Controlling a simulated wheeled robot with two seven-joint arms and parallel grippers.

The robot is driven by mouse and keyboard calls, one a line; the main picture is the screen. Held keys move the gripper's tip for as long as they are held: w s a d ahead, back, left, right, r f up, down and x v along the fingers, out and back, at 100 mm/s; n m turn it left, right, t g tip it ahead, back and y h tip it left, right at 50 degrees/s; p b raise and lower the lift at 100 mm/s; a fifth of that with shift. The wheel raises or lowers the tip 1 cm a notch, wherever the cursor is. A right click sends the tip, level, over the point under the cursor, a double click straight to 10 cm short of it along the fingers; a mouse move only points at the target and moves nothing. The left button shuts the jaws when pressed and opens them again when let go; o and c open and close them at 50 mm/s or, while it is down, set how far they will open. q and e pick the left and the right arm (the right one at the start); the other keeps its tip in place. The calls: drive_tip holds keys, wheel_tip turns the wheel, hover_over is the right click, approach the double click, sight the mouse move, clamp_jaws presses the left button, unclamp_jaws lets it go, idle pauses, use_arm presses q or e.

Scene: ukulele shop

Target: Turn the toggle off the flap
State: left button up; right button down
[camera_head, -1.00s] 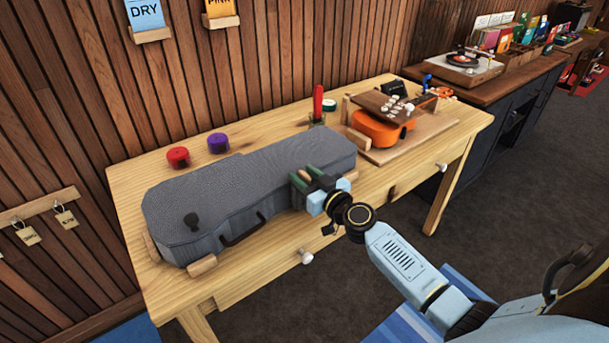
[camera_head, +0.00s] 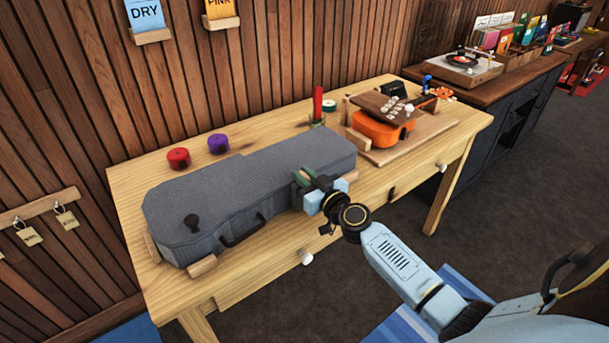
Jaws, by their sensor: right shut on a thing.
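The grey ukulele case (camera_head: 262,183) lies shut on the wooden workbench. The flap is not clearly seen either. My left gripper is not in view.
A dark handle (camera_head: 243,231) is on the case's front. Red (camera_head: 178,158) and purple (camera_head: 218,143) round items stand behind the case. An orange ukulele (camera_head: 379,130) sits in a wooden cradle at right. White knobs (camera_head: 306,257) stick out from the bench front.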

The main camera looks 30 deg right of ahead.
drive_tip(key=m+h+p, duration=0.1)
drive_tip(key=h+p, duration=0.1)
drive_tip(key=m+g+h+p, duration=0.1)
drive_tip(key=m+h+p, duration=0.1)
drive_tip(key=h+p, duration=0.1)
drive_tip(key=m+h+p, duration=0.2)
drive_tip(key=h, duration=0.1)
drive_tip(key=shift+r+p, duration=0.25)
drive_tip(key=shift+p, duration=0.05)
drive_tip(key=shift+m+g+h, duration=0.5)
drive_tip(key=shift+h, duration=0.1)
drive_tip(key=shift+f+m+g+h+p, duration=0.15)
drive_tip(key=shift+m+g+h+p, duration=0.4)
drive_tip(key=shift+m+h, duration=0.4)
use_arm(q)
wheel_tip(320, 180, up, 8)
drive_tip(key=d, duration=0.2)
drive_tip(key=shift+b, duration=0.45)
use_arm(e)
drive_tip(key=shift+m+g+h, duration=1.05)
drive_tip(key=shift+g+h, duration=0.3)
drive_tip(key=shift+h, duration=0.2)
drive_tip(key=c, duration=1.4)
unclamp_jaws()
drive_tip(key=shift+f, duration=0.1)
drive_tip(key=shift+o, duration=0.2)
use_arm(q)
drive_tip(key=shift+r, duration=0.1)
